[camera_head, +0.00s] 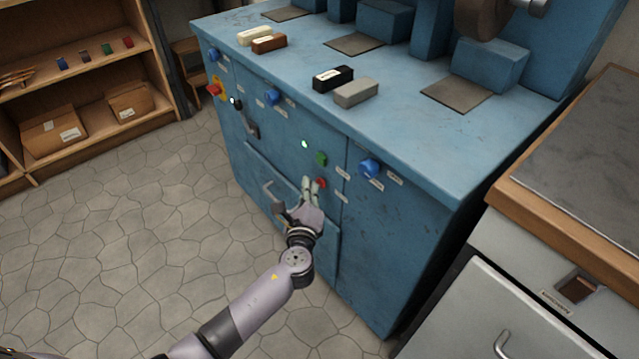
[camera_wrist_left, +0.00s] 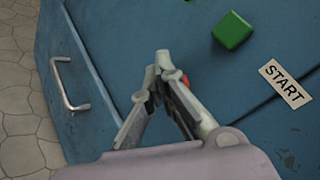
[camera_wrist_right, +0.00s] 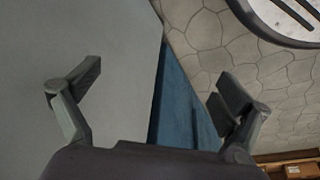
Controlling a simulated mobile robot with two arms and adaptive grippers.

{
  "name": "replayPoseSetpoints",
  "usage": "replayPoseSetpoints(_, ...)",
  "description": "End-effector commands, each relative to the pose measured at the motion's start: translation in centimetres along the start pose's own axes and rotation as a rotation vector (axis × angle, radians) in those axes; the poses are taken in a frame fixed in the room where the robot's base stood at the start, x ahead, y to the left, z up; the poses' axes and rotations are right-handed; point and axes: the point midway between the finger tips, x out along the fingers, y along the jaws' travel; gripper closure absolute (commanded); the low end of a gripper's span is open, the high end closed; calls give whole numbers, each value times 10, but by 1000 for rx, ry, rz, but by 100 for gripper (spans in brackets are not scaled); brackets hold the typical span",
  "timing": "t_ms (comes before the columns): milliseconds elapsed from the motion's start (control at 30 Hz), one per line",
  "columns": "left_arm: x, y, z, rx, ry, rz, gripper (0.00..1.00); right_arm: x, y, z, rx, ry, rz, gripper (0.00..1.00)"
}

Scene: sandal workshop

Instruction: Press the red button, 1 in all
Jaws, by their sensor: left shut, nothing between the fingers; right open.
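The red button (camera_head: 321,183) is on the front of the blue machine cabinet (camera_head: 420,215), just below a green button (camera_head: 320,158). My left gripper (camera_head: 311,183) is shut and empty, its fingertips right beside the red button. In the left wrist view the shut fingertips (camera_wrist_left: 163,62) partly cover the red button (camera_wrist_left: 184,79); I cannot tell whether they touch it. The green button (camera_wrist_left: 232,30) and a START label (camera_wrist_left: 285,83) show there too. My right gripper (camera_wrist_right: 155,95) is open and empty in the right wrist view, away from the button.
Blue knobs (camera_head: 370,168) and a red-and-yellow switch (camera_head: 215,88) also sit on the cabinet front. A door handle (camera_head: 270,190) is left of my left gripper. Wax-like blocks (camera_head: 356,91) lie on top. A grey drawer unit (camera_head: 500,310) stands at the right. The stone floor at left is clear.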

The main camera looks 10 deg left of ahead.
Motion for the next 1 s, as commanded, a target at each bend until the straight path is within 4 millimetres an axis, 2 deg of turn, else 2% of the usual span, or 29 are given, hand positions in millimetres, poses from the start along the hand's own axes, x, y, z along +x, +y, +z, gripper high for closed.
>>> replayPoseSetpoints(333,2,-1,-1,0,0,0,100,2,1,5,1,-15,1,4)
replayPoseSetpoints(1000,6,-5,-5,0,0,-1,100,-8,1,0,1,-2,3,4)
